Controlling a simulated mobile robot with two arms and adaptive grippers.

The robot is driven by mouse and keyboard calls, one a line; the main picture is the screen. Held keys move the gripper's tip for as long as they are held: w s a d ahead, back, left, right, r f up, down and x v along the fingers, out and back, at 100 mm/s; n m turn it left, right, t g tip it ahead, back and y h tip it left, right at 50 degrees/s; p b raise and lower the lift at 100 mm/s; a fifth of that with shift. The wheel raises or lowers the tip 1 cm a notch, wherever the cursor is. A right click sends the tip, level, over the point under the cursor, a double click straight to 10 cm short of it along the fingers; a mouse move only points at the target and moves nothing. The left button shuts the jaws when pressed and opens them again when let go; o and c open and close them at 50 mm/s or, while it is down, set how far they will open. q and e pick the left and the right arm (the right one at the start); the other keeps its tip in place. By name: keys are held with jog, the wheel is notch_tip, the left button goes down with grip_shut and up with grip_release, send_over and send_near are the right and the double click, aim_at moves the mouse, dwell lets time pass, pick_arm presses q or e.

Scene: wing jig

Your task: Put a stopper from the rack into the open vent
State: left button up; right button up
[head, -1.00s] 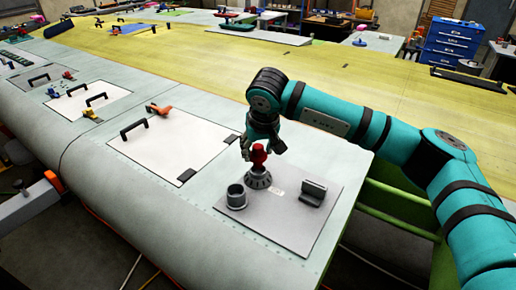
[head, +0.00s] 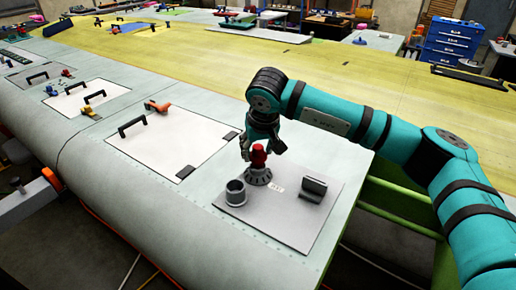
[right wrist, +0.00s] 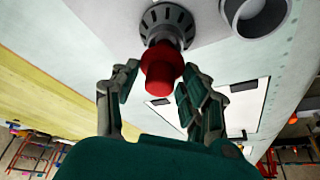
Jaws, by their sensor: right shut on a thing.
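A red stopper (head: 259,155) stands upright at a dark ribbed collar (head: 258,177) on a grey plate. My right gripper (head: 263,150) is around its upper part, shut on it. In the right wrist view the stopper (right wrist: 162,72) is between the two fingers (right wrist: 158,88), its far end at the ribbed collar (right wrist: 167,24). I cannot tell how deep it sits in the collar. A grey open round tube (head: 236,193) stands left of the collar, empty as far as I see. My left gripper is not in view.
The grey plate (head: 285,225) also carries a dark block-like bracket (head: 314,189) to the right. A white panel (head: 175,140) with handles lies to the left on the pale wing skin. The plate's front part is clear.

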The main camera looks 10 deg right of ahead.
jog(key=shift+f+b, duration=1.05)
jog(key=shift+f, duration=0.05)
dwell(0.4)
jog(key=o, duration=1.2)
jog(key=shift+r, duration=0.15)
jog(key=v, duration=1.1)
jog(key=shift+s+r, duration=0.25)
jog(key=shift+r, duration=0.1)
jog(key=shift+f, duration=0.1)
